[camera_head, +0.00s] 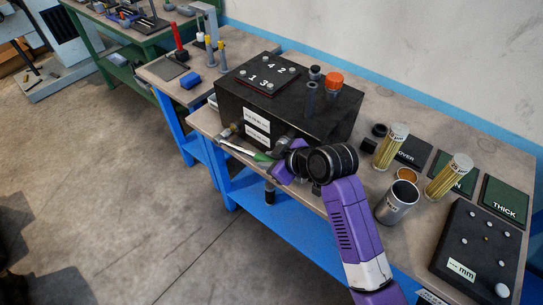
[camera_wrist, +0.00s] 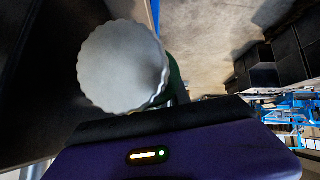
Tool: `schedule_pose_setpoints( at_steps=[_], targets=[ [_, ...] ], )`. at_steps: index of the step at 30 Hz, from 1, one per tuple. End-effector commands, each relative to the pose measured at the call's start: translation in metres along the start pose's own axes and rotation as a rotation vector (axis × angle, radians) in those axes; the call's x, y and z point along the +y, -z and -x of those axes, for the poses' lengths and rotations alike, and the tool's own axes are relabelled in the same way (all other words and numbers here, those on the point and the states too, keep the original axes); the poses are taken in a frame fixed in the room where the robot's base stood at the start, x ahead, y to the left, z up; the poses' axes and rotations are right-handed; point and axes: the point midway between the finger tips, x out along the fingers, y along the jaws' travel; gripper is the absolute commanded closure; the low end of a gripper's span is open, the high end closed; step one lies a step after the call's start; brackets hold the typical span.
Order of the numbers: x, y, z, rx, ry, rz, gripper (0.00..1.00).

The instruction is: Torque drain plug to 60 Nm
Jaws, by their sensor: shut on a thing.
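My gripper (camera_head: 270,167) is shut on a torque wrench (camera_head: 236,148) by its green handle, in front of the black box (camera_head: 317,118). The wrench's bright shaft runs left and slightly up from the jaws to the box's lower left corner, where a small brass-coloured fitting (camera_head: 228,132) shows. That may be the drain plug; I cannot tell whether the wrench head is seated on it. In the wrist view, a pale scalloped round end (camera_wrist: 122,66), likely the handle's end, fills the upper left, with green behind it. My fingertips are hidden there.
A plate marked 1 to 4 (camera_head: 267,77) and an orange cap (camera_head: 334,79) sit on the box. A metal cup (camera_head: 397,202), filter-like cylinders (camera_head: 390,146) and a black panel (camera_head: 476,251) stand to the right. A blue lower shelf (camera_head: 280,216) lies below; the floor left is open.

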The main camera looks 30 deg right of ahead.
Motion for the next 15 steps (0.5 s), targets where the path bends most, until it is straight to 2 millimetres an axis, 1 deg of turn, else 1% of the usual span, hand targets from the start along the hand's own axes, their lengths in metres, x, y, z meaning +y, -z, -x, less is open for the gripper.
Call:
schedule_pose_setpoints(
  at_steps=[1,15],
  targets=[
    [-0.001,0.004,0.002,0.007,-0.002,0.002,1.00],
    [-0.020,0.008,0.004,0.008,-0.002,0.002,1.00]
  ],
)
